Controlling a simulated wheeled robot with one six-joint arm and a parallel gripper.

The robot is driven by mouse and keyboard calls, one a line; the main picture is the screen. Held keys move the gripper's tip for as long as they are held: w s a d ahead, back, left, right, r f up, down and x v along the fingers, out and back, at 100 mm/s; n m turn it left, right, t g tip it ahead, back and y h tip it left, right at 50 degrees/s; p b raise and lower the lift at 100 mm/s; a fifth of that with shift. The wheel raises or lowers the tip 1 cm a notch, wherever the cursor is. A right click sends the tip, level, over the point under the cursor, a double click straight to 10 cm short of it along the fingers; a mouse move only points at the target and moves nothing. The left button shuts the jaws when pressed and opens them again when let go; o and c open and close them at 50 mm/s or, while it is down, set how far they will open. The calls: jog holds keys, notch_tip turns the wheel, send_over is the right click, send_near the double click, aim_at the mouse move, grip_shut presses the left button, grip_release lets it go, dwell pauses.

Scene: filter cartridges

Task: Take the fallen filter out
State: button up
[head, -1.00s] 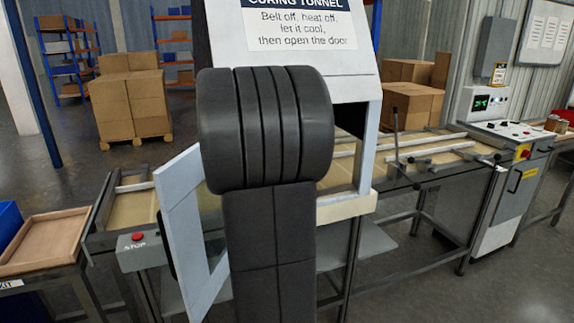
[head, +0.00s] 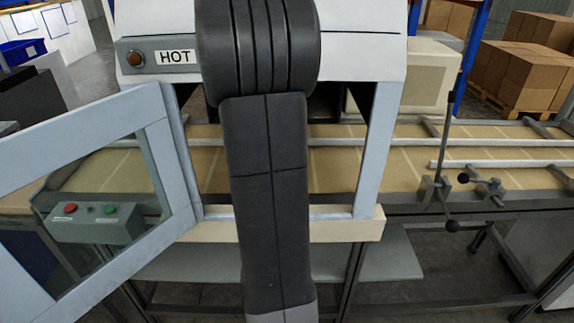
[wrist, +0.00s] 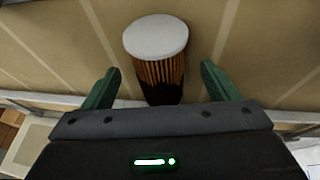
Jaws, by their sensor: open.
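In the wrist view, a filter cartridge (wrist: 159,72) with a white round end cap and orange-brown pleats is on the tan belt (wrist: 260,50). Its cap points away from my gripper; I cannot tell whether it lies or stands. My gripper (wrist: 161,68) is open, with one green finger on each side of the pleated body and a visible gap on both sides. The filter's lower end is hidden by the gripper body. In the head view, my arm covers the middle of the curing tunnel (head: 360,50), and neither gripper nor filter shows.
The tunnel's framed door (head: 165,150) stands open at the left. A brown lamp (head: 135,58) sits beside a HOT label. Pale rails (head: 500,163) and a clamped upright rod (head: 445,120) are on the belt at the right. A control box (head: 95,222) shows through the door.

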jog(key=x, duration=0.2)
jog(key=shift+w+d+f, duration=0.15)
jog(key=shift+w+f, duration=0.1)
jog(key=shift+f, duration=0.05)
jog(key=shift+w+f, duration=0.1)
jog(key=shift+f, duration=0.3)
jog(key=c, duration=1.1)
jog(key=shift+r, duration=0.2)
